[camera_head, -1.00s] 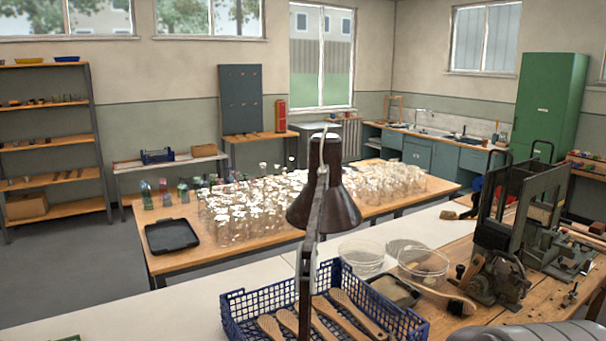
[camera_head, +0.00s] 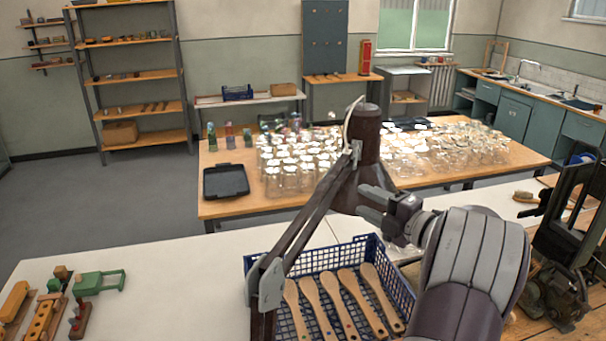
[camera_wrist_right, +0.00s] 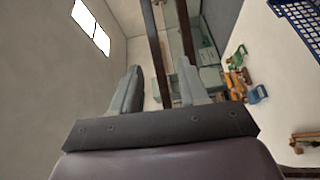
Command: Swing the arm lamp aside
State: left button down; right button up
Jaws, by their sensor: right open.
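The arm lamp has a dark brown shade (camera_head: 366,150) and a jointed arm (camera_head: 308,218) that slants down left to a post at the front of the blue crate. My right gripper (camera_head: 366,207) is open, with its fingers pointing left just below the shade, beside the lamp arm. In the right wrist view, the lamp's two dark bars (camera_wrist_right: 157,55) run up past the open fingers (camera_wrist_right: 160,70). One bar appears between the fingertips and the other by the right finger; I cannot tell whether they touch. My left gripper is not in view.
Wooden and green toys (camera_head: 98,282) lie on the left of the white bench. A table of glass jars (camera_head: 290,180) stands behind. A dark machine (camera_head: 560,290) stands at right.

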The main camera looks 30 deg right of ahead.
aim_at(330, 185)
jog(key=shift+n, duration=0.3)
jog(key=w+p, duration=0.1)
jog(key=w, duration=0.1)
jog(key=w+a+r+p, duration=0.1)
jog(key=w+p, duration=0.1)
jog(key=w, duration=0.1)
jog(key=w+a+p, duration=0.1)
jog(key=w+p, duration=0.1)
jog(key=shift+w+a+r, duration=0.15)
jog(key=shift+w+a, duration=0.05)
jog(key=shift+w, duration=0.2)
jog(key=w, duration=0.2)
jog(key=w+a+p, duration=0.1)
jog(key=w, duration=0.1)
jog(key=shift+w+f+p, duration=0.1)
jog(key=shift+f+p, duration=0.1)
jog(key=shift+p, duration=0.1)
jog(key=shift+w+a, duration=0.2)
jog(key=shift+a, duration=0.05)
jog(key=shift+s+d+f, duration=0.1)
jog(key=shift+d+f, duration=0.05)
jog(key=shift+d, duration=0.1)
jog(key=shift+c, duration=0.6)
jog(key=c, duration=0.5)
grip_shut()
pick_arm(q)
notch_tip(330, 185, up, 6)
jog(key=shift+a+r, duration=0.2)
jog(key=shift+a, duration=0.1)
